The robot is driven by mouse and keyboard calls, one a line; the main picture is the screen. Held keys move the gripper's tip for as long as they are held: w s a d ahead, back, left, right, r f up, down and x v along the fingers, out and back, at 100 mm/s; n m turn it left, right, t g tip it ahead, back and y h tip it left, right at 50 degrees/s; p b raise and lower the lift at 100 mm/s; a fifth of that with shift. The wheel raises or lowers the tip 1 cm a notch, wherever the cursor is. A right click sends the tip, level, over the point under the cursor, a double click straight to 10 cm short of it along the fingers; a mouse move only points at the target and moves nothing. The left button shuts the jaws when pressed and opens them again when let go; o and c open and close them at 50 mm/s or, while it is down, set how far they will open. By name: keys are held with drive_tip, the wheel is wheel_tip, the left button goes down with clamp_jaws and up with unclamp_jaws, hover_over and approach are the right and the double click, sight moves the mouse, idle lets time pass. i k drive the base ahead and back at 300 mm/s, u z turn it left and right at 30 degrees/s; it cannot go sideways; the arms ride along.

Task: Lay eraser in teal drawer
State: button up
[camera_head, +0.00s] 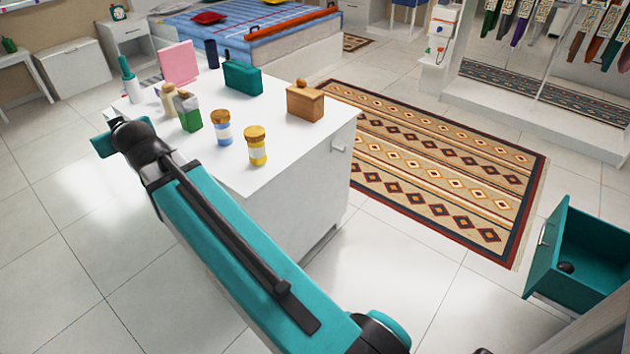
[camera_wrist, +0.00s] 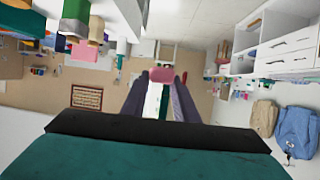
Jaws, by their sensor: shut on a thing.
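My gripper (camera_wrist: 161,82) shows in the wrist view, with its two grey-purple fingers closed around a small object. A rounded pink end, taken as the eraser (camera_wrist: 160,75), shows between the fingertips; the fingers hide part of it. In the head view my arm reaches over the white cabinet's near left side, and the fingers and eraser cannot be made out there. The teal drawer (camera_head: 595,250) is pulled open at the lower right of the head view, far from the arm's end. A small dark rounded object (camera_head: 565,267) lies inside it.
The white cabinet (camera_head: 300,190) carries several items, including a wooden box (camera_head: 305,101), a teal box (camera_head: 242,77), a yellow-lidded jar (camera_head: 256,146) and a pink panel (camera_head: 179,63). A patterned rug (camera_head: 440,170) lies right of it. Open tiled floor separates cabinet and drawer.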

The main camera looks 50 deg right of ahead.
sight(566, 251)
drive_tip(key=i, duration=0.15)
drive_tip(key=k, duration=0.1)
drive_tip(key=z, duration=2.65)
drive_tip(key=i, duration=0.85)
